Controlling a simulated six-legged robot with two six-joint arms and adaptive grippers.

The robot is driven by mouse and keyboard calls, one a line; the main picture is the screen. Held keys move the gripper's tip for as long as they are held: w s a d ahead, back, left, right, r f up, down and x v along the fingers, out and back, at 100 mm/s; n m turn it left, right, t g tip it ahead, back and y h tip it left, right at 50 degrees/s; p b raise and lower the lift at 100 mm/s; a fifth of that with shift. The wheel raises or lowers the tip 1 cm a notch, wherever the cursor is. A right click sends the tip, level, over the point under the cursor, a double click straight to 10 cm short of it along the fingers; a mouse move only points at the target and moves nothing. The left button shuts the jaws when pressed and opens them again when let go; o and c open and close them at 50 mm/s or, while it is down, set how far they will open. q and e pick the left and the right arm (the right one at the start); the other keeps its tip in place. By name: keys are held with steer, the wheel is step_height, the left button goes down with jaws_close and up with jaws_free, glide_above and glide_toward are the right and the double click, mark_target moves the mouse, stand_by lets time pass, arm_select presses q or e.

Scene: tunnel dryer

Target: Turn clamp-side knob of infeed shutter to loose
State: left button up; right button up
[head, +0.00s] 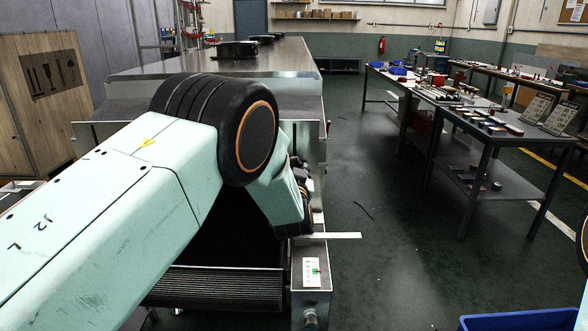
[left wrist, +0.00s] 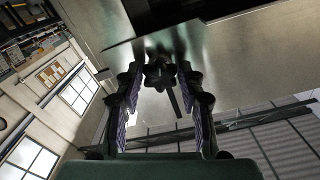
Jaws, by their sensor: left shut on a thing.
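The dark lobed knob (left wrist: 159,73) sits on the steel plate of the dryer (left wrist: 225,50) in the left wrist view. My left gripper (left wrist: 160,88) has a finger on each side of the knob and is shut on it. In the head view my left gripper (head: 302,192) is at the dryer's right front edge, mostly behind my own left arm. The knob cannot be made out there. Its turned position cannot be told. My right gripper is not in view.
A thin plate (head: 335,236) juts right below my left gripper. Workbenches (head: 510,132) stand at right, with clear floor (head: 375,185) between. A blue bin (head: 520,320) is at lower right.

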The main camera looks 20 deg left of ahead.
arm_select(q)
steer(key=n, duration=0.3)
steer(key=r+n, duration=0.1)
steer(key=n, duration=0.1)
steer(key=shift+w+n, duration=0.15)
steer(key=shift+n, duration=0.25)
steer(key=n, duration=0.5)
steer(key=shift+b, duration=0.35)
steer(key=shift+n, duration=0.4)
steer(key=o, duration=1.2)
steer(key=shift+f, duration=0.3)
steer(key=shift+f, duration=0.1)
